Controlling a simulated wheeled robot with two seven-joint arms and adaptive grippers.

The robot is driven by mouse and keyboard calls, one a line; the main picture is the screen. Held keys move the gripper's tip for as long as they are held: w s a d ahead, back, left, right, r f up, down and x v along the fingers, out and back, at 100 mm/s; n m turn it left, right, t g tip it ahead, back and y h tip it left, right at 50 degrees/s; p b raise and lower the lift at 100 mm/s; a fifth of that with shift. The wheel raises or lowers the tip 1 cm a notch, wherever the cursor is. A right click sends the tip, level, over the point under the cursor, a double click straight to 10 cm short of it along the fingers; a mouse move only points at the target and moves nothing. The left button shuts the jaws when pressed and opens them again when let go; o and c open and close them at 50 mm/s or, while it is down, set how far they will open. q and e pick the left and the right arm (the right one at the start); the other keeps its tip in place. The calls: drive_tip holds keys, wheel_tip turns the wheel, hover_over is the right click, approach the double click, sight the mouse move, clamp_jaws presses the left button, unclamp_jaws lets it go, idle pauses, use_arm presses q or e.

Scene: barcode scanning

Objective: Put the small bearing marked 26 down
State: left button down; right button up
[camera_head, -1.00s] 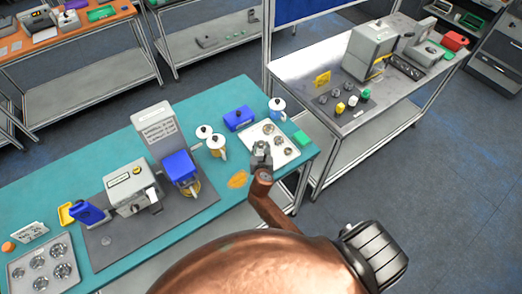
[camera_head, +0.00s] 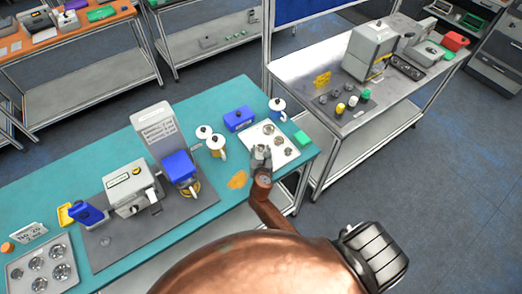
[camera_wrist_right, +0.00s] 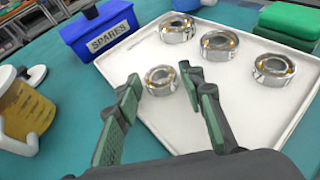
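My right gripper (camera_head: 262,157) is over the near left part of the white tray (camera_head: 278,161) in the head view. In the right wrist view its two green-padded fingers (camera_wrist_right: 158,88) stand apart. A small steel bearing (camera_wrist_right: 160,91) sits on the tray between the fingertips, with a visible gap at the left finger; the gap at the right fingertip is narrow. I cannot read its number. Several other bearings, such as a larger one (camera_wrist_right: 218,52), sit farther back on the tray. My left gripper is not in view.
A blue SPARES bin (camera_wrist_right: 100,32) stands behind the tray, and a green box (camera_wrist_right: 290,22) at its right. A yellow-and-white jug (camera_wrist_right: 28,112) stands left. Another tray of bearings (camera_head: 45,285) lies at the teal table's near left.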

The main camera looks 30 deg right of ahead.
drive_tip(key=v, duration=1.2)
drive_tip(key=shift+a+p, duration=0.1)
drive_tip(key=shift+p, duration=0.2)
